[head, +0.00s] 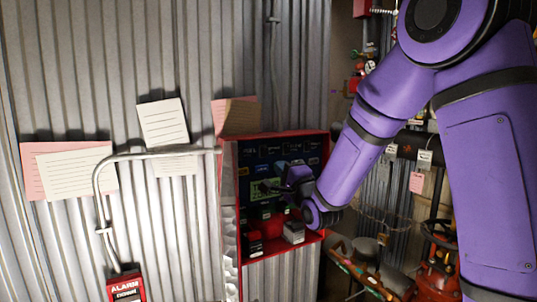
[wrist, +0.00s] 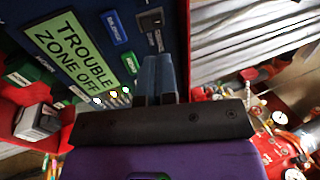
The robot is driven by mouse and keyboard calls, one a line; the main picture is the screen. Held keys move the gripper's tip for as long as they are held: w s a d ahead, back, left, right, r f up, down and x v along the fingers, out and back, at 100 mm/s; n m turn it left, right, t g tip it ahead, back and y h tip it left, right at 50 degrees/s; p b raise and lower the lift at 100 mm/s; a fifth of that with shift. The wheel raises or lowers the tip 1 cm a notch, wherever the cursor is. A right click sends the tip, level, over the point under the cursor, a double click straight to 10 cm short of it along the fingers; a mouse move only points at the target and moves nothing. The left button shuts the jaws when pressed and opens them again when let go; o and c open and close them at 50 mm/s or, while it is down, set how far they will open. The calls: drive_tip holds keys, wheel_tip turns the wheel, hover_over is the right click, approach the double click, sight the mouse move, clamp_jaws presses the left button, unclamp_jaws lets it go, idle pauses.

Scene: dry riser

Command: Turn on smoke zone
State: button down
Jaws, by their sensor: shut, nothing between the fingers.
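The alarm panel is a red-framed box (head: 327,150) with a dark face on the corrugated wall. Its green display (wrist: 70,50) reads "TROUBLE ZONE OFF" in the wrist view; it also shows in the head view (head: 262,190). Blue labelled buttons (wrist: 113,27) and a dark switch (wrist: 150,19) sit beside the display; their labels are too small to read, so I cannot tell which is the smoke zone. Small lights glow by the display's edge. My gripper (wrist: 158,62) is shut and empty, its fingertips close to the panel face. I cannot tell whether they touch it.
A conduit (head: 97,185) runs from the panel to a red alarm box (head: 126,288). Paper notes (head: 162,122) hang on the wall. Red valves and gauges (wrist: 280,118) stand at the right. A grey-white block (head: 293,232) sits in the panel's lower right.

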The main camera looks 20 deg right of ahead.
sight(265, 149)
drive_tip(key=x, duration=0.8)
drive_tip(key=shift+w, duration=0.35)
drive_tip(key=shift+r, duration=0.15)
drive_tip(key=shift+w+a+g, duration=0.1)
drive_tip(key=shift+w+g, duration=0.05)
drive_tip(key=shift+g, duration=0.15)
